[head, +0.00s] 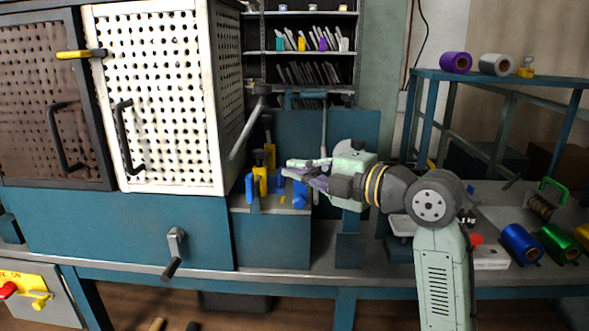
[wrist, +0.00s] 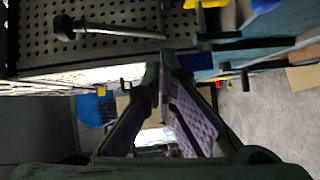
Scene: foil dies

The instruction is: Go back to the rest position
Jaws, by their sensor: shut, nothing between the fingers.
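My gripper (head: 288,168) is at the middle of the head view, at the end of my arm, which reaches left over the bench. Its fingers point left, close to the yellow and blue clamp parts (head: 262,172) on a small teal stand. In the wrist view my gripper (wrist: 166,62) shows its two dark fingers with purple pads meeting at the tips, with nothing held between them. I cannot tell from the head view whether the fingers touch the clamp parts.
A perforated cabinet with a white door (head: 160,95) stands left of my gripper. Foil rolls, including a blue one (head: 522,243), lie on the bench at right. A teal shelf (head: 500,76) holds purple and silver rolls.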

